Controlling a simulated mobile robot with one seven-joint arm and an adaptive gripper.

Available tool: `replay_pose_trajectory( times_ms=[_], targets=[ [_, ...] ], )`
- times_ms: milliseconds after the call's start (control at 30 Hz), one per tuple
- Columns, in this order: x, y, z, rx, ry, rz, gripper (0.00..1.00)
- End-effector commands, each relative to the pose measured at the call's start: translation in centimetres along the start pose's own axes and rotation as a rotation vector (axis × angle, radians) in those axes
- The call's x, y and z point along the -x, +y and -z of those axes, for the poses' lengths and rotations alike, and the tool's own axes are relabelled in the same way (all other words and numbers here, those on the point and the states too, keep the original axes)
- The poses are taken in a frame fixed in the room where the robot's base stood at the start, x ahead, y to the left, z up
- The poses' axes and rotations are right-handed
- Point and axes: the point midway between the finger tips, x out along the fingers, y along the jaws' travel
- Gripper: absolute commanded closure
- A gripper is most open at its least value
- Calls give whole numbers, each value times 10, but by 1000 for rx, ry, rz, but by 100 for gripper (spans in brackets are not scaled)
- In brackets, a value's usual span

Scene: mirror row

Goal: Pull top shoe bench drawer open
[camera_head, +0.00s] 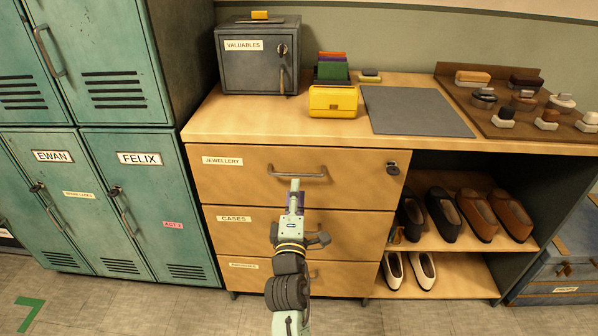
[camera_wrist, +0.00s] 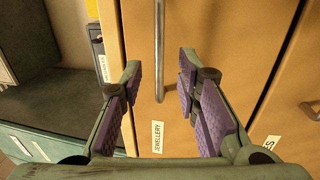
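The top shoe bench drawer (camera_head: 240,184), labelled JEWELLERY, is shut, its wooden front flush with the bench. Its grey bar handle (camera_head: 318,175) sits near the upper middle of the front. My gripper (camera_head: 295,184) is at the handle, partly covering the drawer front. In the wrist view, my gripper (camera_wrist: 160,65) is open, with a purple-padded finger on each side of the handle (camera_wrist: 159,45). Gaps show between both fingers and the bar; I cannot tell how far past the bar the tips reach. The JEWELLERY label (camera_wrist: 157,137) shows below the handle.
The CASES drawer (camera_head: 350,228) and a third drawer lie below, both shut. A dark lock (camera_head: 392,168) is at the top drawer's right. A VALUABLES safe (camera_head: 262,75) and yellow box (camera_head: 333,103) stand on top. Green lockers (camera_head: 140,230) are left, shoe shelves (camera_head: 440,289) right.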

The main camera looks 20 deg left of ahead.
Motion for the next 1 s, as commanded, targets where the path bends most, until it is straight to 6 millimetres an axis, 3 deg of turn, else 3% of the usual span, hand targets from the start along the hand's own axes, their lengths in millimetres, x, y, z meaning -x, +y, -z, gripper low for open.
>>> replay_pose_trajectory(
  times_ms=[200, 400, 733, 1000],
  targets=[
    [-41, 4, 0, -2, 0, -3, 70],
    [-60, 2, 0, -3, 1, -2, 70],
    [-64, 1, 1, -4, 1, -2, 70],
    [-63, 1, 1, -4, 1, -2, 88]
  ],
)
